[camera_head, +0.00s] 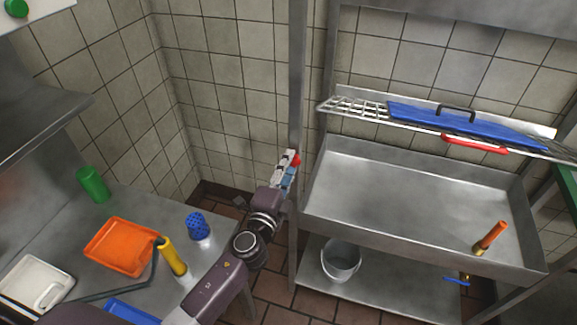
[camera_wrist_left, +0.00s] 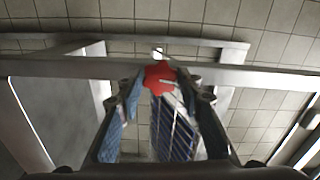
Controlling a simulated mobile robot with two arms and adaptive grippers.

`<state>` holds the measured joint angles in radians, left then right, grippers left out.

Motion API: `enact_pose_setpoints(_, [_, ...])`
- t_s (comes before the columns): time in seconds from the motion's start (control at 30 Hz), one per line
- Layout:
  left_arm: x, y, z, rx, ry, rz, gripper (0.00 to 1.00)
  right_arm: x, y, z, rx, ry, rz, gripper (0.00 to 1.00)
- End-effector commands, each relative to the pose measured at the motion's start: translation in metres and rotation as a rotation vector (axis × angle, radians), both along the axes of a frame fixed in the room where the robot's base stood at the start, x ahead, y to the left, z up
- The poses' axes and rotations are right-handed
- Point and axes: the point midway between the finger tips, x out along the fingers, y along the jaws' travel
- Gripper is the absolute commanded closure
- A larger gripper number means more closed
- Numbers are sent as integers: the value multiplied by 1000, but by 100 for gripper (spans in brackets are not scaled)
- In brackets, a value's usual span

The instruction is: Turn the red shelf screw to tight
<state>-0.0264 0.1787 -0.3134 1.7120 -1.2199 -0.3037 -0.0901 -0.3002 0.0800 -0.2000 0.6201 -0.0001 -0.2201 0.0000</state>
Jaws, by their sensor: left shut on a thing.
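The red shelf screw (camera_head: 296,159) is a small red knob on the upright metal post (camera_head: 297,80) of the sink rack. In the left wrist view the red screw (camera_wrist_left: 160,77) has a lobed edge and a pale mark on its face. My left gripper (camera_head: 289,160) is at the post, shut on the screw. In the left wrist view the fingers of my left gripper (camera_wrist_left: 160,90) stand on both sides of it. In the head view the gripper hides part of the screw. My right gripper is not in view.
A wire shelf (camera_head: 350,106) above the sink (camera_head: 400,190) holds a blue lidded tray (camera_head: 460,126). A metal bucket (camera_head: 341,262) stands on the lower shelf. An orange tray (camera_head: 121,247), a yellow-handled tool (camera_head: 172,257) and a green cup (camera_head: 92,184) are on the left counter.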

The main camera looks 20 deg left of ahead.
Motion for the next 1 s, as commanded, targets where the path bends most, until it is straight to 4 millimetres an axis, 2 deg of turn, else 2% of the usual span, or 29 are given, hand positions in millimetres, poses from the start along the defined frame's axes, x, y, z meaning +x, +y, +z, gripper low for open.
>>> enact_pose_setpoints(1.0, [0,-1,1,966,-32,-4,91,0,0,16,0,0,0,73])
